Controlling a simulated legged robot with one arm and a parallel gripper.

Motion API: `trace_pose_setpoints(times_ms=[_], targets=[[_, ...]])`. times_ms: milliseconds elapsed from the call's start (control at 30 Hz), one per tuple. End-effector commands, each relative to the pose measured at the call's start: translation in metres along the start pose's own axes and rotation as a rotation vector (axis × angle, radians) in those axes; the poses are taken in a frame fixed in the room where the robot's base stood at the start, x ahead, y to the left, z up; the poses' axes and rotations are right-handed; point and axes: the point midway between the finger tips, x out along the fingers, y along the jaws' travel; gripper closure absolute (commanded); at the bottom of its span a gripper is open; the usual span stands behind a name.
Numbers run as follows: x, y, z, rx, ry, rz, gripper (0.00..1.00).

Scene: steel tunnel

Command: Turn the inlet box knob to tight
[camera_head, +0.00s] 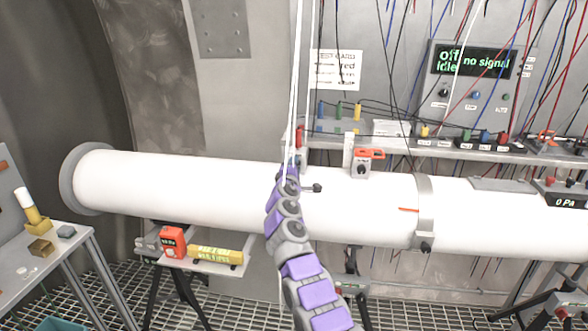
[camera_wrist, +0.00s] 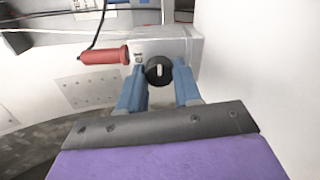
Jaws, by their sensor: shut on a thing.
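The black round knob (camera_wrist: 158,71) with a white pointer mark sits on the front of a grey box (camera_wrist: 184,46) in the wrist view. The pointer looks nearly upright in that view. My gripper (camera_wrist: 160,80) has its two blue fingers shut on the knob, one on each side. A red cylinder (camera_wrist: 103,56) with a black cable sticks out of the box's left side. In the head view, my purple and grey arm reaches up to the white pipe, and its end mostly hides this box and knob.
The long white pipe (camera_head: 190,187) crosses the scene. Another box with an orange handle (camera_head: 370,154) stands on the pipe to the right of my arm. A shelf with cables and a panel reading "no signal" (camera_head: 483,61) is behind. A side table (camera_head: 60,262) is at left.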

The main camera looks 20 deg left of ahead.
Motion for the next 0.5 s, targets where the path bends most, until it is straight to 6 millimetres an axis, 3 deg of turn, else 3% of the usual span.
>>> trace_pose_setpoints(times_ms=[33,500], targets=[[-0.0004,-0.0069,-0.0039,0.044,0.003,-0.011,0.97],[0.0003,-0.0081,-0.0028,0.488,-0.003,-0.013,0.97]])
